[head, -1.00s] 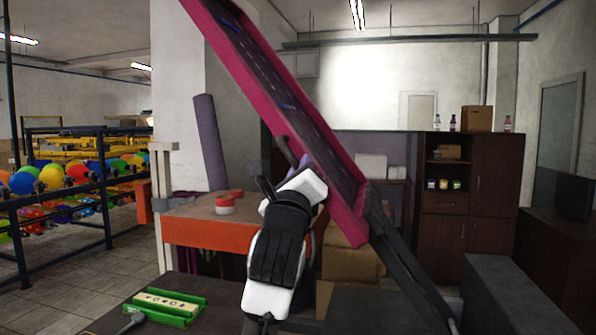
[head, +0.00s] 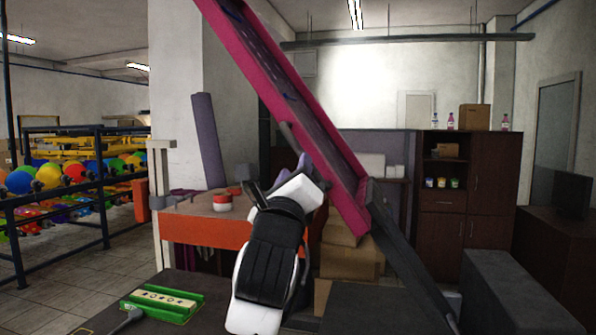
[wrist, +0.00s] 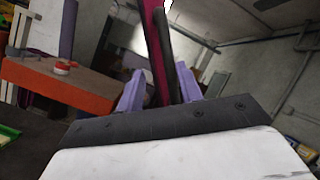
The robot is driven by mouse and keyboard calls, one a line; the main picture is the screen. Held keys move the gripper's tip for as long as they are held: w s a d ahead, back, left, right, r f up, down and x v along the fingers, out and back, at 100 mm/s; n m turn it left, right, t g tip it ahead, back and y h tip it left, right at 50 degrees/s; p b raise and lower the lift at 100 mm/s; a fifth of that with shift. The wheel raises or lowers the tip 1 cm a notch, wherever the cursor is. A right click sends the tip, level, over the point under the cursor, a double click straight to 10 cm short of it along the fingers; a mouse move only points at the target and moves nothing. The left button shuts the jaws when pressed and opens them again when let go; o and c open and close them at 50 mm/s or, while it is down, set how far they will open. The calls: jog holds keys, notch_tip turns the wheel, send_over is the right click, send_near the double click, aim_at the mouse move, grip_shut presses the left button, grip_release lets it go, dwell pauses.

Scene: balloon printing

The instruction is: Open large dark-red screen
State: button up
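The large dark-red screen (head: 335,187) is a long framed panel, tilted steeply up from lower right to upper left. Its upper end is out of the head view. A dark handle bar (head: 290,137) sticks out on its left edge. My gripper (head: 297,172) is at the lower part of the screen, by this handle. In the wrist view the two purple fingers (wrist: 160,90) stand apart. The dark bar (wrist: 163,55) and part of the dark-red frame (wrist: 151,30) show between them, with a gap beside the left finger. Contact with the handle cannot be told.
A dark support arm (head: 405,255) runs from the screen's lower end to the right. An orange-edged table (head: 205,230) with a red-and-white roll stands behind my arm at left. A green tray (head: 165,305) lies front left. Balloon racks (head: 70,190) stand far left.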

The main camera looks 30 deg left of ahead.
jog(key=b+v, duration=0.2)
jog(key=v, duration=0.7)
jog(key=shift+d+b, duration=0.15)
jog(key=shift+b, duration=0.25)
jog(key=shift+s, duration=0.1)
